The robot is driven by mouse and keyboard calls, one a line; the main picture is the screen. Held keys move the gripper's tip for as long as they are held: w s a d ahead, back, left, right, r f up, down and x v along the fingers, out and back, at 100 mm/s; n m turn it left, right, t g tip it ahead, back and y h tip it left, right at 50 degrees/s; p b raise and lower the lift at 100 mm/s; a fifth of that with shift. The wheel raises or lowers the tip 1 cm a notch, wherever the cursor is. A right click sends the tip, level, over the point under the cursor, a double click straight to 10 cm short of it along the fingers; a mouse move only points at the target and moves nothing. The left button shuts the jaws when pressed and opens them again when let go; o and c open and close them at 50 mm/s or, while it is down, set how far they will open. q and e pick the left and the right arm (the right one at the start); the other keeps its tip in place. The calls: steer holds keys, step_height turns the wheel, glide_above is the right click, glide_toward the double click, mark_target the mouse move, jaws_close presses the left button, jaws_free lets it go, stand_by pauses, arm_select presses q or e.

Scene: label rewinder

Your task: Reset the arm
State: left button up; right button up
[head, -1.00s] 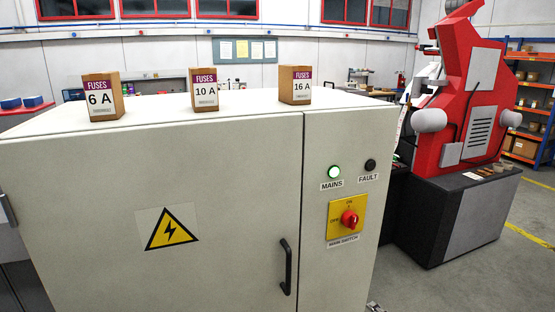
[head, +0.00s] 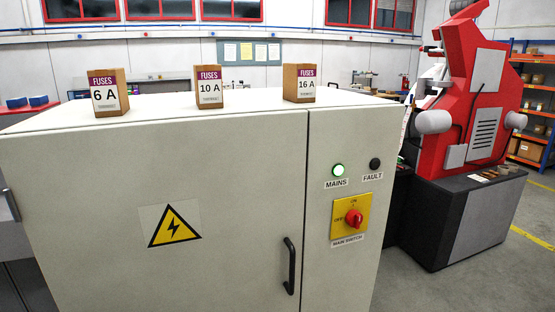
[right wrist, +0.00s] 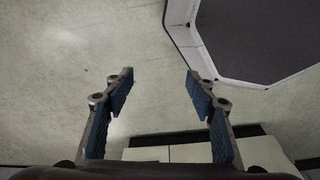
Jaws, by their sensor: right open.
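My right gripper (right wrist: 160,85) shows in the right wrist view, with its two blue-padded fingers spread apart and nothing between them. Pale grey floor (right wrist: 70,60) lies beyond the fingers. Neither gripper shows in the head view, and my left gripper is in no frame. In the head view a light grey electrical cabinet (head: 90,190) stands close in front. It has a black door handle (head: 289,265), a lit MAINS lamp (head: 338,170), a dark FAULT lamp (head: 375,164) and a red main switch (head: 354,218) on a yellow plate.
Fuse boxes marked 6 A (head: 108,93), 10 A (head: 209,87) and 16 A (head: 299,83) stand on the cabinet top. A red machine (head: 466,95) on a dark base (head: 480,215) stands to the right. Floor (head: 510,270) is clear at the lower right.

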steer(key=s, duration=0.2)
steer(key=s+n, duration=0.1)
steer(key=shift+s+a+f+g, duration=0.3)
steer(key=shift+s+f, duration=0.05)
stand_by(0.5)
